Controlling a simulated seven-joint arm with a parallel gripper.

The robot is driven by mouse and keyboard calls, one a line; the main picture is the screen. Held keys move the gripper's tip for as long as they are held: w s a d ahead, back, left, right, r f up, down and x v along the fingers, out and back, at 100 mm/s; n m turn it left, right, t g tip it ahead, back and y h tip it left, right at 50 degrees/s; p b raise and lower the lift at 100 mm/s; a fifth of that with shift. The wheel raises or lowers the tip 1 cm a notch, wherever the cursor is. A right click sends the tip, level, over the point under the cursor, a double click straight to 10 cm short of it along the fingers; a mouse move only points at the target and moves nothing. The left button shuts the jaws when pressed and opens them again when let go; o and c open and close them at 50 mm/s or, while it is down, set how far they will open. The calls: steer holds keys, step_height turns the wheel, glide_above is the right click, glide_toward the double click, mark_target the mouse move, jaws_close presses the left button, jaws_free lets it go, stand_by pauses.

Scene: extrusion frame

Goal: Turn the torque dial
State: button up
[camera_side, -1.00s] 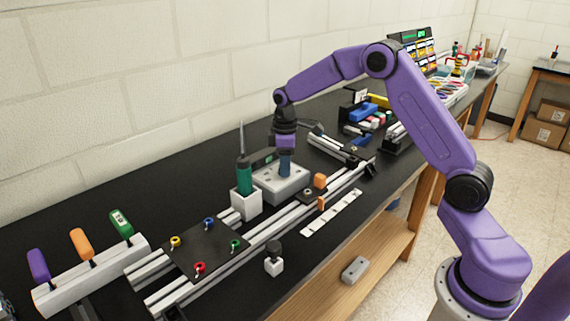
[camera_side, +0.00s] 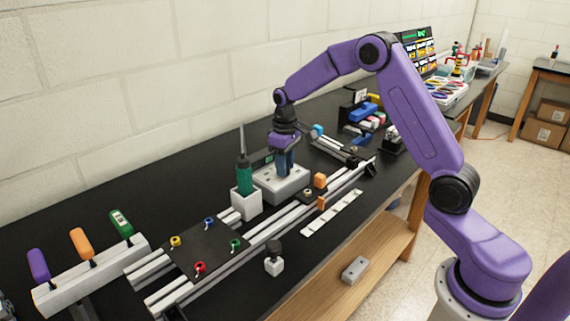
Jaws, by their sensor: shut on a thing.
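My gripper (camera_side: 285,165) points down over the grey box (camera_side: 275,190) that bears the torque dial, near the middle of the bench. Its blue fingers reach down to the top of the box and are shut on the dial. The dial itself is hidden between the fingers, so its angle cannot be seen.
A green-handled driver (camera_side: 243,175) stands upright in a white holder (camera_side: 246,203) just left of the box. Aluminium rails with a black plate (camera_side: 207,247) lie in front. The wall is close behind.

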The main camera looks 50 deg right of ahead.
steer(key=shift+m, duration=0.6)
steer(key=o, duration=1)
steer(key=shift+o, duration=0.2)
step_height(320, 180, up, 18)
steer(key=shift+f, duration=0.25)
steer(key=shift+a, duration=0.1)
